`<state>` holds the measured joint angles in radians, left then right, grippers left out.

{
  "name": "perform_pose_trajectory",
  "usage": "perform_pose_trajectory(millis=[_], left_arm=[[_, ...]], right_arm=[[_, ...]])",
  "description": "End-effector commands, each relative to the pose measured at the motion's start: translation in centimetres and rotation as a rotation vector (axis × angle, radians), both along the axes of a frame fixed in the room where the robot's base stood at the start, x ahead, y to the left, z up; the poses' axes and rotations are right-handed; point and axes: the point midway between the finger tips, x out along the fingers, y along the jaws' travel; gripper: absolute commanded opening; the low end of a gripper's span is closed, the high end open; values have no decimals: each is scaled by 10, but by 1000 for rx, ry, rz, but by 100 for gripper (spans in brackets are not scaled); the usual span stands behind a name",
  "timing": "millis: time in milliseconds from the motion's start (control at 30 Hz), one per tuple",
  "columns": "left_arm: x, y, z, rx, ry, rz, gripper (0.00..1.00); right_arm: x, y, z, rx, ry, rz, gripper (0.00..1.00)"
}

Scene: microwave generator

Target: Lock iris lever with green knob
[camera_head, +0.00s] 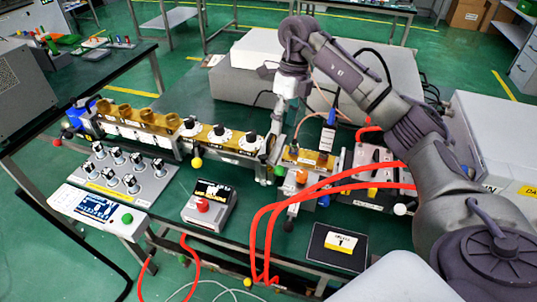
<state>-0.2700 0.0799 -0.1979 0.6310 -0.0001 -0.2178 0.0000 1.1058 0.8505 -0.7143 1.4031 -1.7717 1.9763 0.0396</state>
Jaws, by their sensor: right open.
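A small green knob (279,170) shows at the middle of the bench, beside the dark-knobbed section of the waveguide line (235,147). The lever that carries it is too small to make out clearly. My right arm reaches in from the right, and its wrist bends down over the line. My right gripper (279,118) points down behind and above the green knob, apart from it as far as I can see. It is open and seems empty; its fingertips are small and hard to separate from the parts behind. My left gripper is out of view.
A yellow knob (197,163) hangs at the line's front. Red hoses (268,225) loop up at the right of the knob. A control panel (125,172), a small box with a red button (208,204) and a black plate (337,246) stand in front. Large grey boxes stand behind.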

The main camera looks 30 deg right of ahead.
Motion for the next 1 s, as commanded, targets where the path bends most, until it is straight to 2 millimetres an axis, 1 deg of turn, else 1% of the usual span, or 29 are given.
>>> perform_pose_trajectory(millis=[67, 167, 300, 400, 467, 533, 700, 767, 867, 1000], left_arm=[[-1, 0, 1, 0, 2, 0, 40], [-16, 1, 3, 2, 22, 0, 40], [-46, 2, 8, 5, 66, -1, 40], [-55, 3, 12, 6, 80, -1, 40], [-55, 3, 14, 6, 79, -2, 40], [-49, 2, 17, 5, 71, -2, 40], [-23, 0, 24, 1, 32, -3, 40], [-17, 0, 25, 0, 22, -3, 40], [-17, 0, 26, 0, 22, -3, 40], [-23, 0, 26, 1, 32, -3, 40]], right_arm=[[-2, -2, -4, -9, 8, -2, 57], [-3, 1, -17, -7, 11, -2, 57], [-6, 7, -44, -5, 12, 1, 57], [-8, 11, -65, -3, 10, 2, 57], [-9, 14, -78, -4, 10, 2, 57], [-10, 17, -91, -3, 10, 1, 57], [-11, 21, -118, -3, 7, 1, 57], [-11, 22, -124, -3, 6, 1, 57], [-12, 23, -131, -2, 5, 1, 57], [-12, 24, -134, -3, 4, 1, 57]])
